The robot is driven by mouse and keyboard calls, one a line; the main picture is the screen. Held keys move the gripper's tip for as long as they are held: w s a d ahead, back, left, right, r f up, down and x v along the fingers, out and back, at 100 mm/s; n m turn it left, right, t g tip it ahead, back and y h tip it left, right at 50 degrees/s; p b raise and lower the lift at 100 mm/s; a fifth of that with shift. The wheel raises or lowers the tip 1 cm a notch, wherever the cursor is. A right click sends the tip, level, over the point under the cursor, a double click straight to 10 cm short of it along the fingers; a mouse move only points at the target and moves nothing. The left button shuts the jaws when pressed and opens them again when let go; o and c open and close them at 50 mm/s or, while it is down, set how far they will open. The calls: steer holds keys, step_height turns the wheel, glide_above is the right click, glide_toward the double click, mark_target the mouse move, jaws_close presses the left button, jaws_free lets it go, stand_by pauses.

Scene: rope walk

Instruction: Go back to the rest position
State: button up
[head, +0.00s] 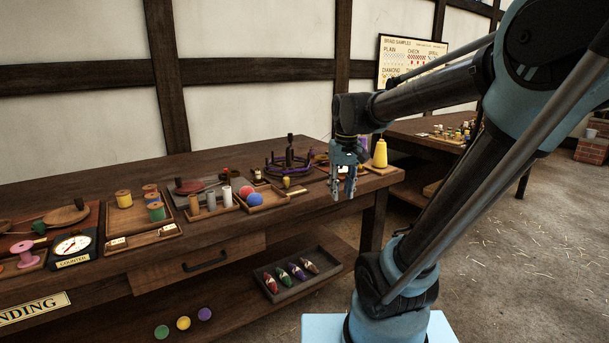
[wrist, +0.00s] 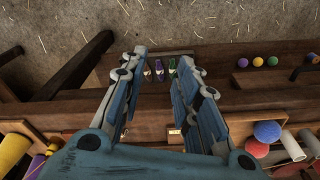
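My gripper (head: 343,188) hangs in front of the right end of the long wooden workbench (head: 262,231), fingers pointing down. In the wrist view my gripper (wrist: 157,62) has its two fingers spread apart. Nothing is between them; the lower shelf and floor show through the gap. My arm reaches in from the right of the head view.
A yellow cone (head: 380,154) stands behind my gripper on the bench. Red and blue balls (head: 249,193) sit in a tray to the left. A tray with several colored shuttles (head: 291,273) lies on the lower shelf. The floor (head: 530,245) at right is open.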

steer(key=s+d+f+m, duration=0.1)
steer(key=s+d+f, duration=0.3)
steer(key=s+f, duration=0.2)
steer(key=s+d+f+m+t, duration=0.1)
steer(key=s+d+f, duration=0.2)
steer(key=s+f, duration=0.3)
steer(key=shift+s+d+f+m, duration=0.35)
steer(key=shift+s+d+m, duration=0.05)
steer(key=shift+s, duration=0.55)
